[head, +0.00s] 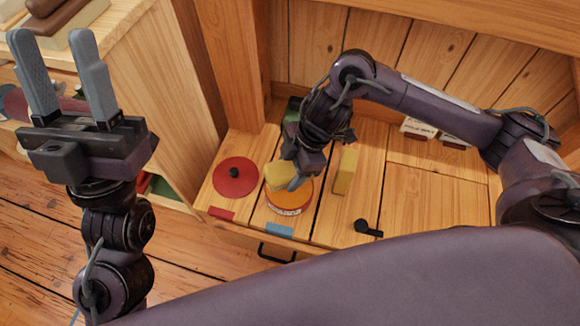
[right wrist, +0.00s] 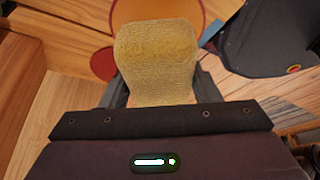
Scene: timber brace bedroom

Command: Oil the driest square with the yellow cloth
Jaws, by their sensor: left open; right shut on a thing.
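My right gripper (head: 296,176) is shut on a folded, textured yellow cloth (head: 276,178). The cloth fills the gap between the fingers in the right wrist view (right wrist: 157,58). In the head view it overlaps an orange round tin (head: 291,200) with a pale label; I cannot tell whether they touch. The bench top is divided into wooden panels (head: 424,192) of slightly different tones; I cannot tell which is driest. A second yellow block (head: 346,170) stands right of the tin. My left gripper (head: 72,100) is open and empty, raised at the left, away from the bench.
Red (head: 221,213) and blue (head: 279,230) tabs mark the front edge. A black-knobbed piece (head: 367,228) lies front right. Small cards (head: 419,127) lie at the back. The right-hand panels are mostly clear.

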